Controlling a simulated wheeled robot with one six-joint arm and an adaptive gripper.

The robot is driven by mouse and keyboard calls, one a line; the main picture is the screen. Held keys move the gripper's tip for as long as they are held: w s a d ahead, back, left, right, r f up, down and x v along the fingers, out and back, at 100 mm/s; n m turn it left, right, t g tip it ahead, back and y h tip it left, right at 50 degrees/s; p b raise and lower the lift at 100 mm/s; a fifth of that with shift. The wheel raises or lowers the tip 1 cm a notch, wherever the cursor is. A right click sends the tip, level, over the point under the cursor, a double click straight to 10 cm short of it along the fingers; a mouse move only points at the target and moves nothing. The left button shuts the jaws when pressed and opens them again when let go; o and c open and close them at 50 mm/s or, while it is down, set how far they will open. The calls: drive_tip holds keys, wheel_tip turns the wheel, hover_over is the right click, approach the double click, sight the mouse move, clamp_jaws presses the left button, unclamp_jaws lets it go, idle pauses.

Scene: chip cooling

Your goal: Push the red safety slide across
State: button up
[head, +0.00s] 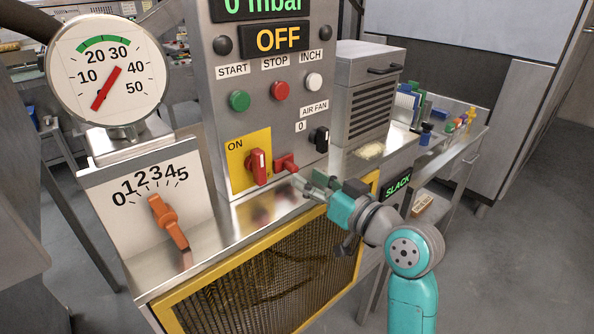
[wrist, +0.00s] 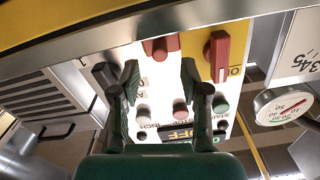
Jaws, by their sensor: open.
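The red safety slide (head: 286,162) is a small red block low on the front of the grey control panel (head: 225,110), just right of the red rotary switch (head: 257,167) on its yellow ON plate. My gripper (head: 309,183) is right of the slide and a little in front of it, open and empty. In the wrist view, which is upside down, the slide (wrist: 160,47) lies beyond the gap between my two spread fingertips (wrist: 160,66). The red switch (wrist: 219,55) is to its right there. I cannot tell whether a finger touches the slide.
A black AIR FAN knob (head: 319,139) is on the panel above my gripper. A shiny metal ledge (head: 225,222) runs below the panel, over a yellow-framed mesh guard (head: 262,284). An orange lever (head: 168,222) and a round gauge (head: 108,72) are at left. The display reads OFF.

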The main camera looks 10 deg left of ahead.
sight(296, 170)
drive_tip(key=shift+x, duration=2.35)
clamp_jaws()
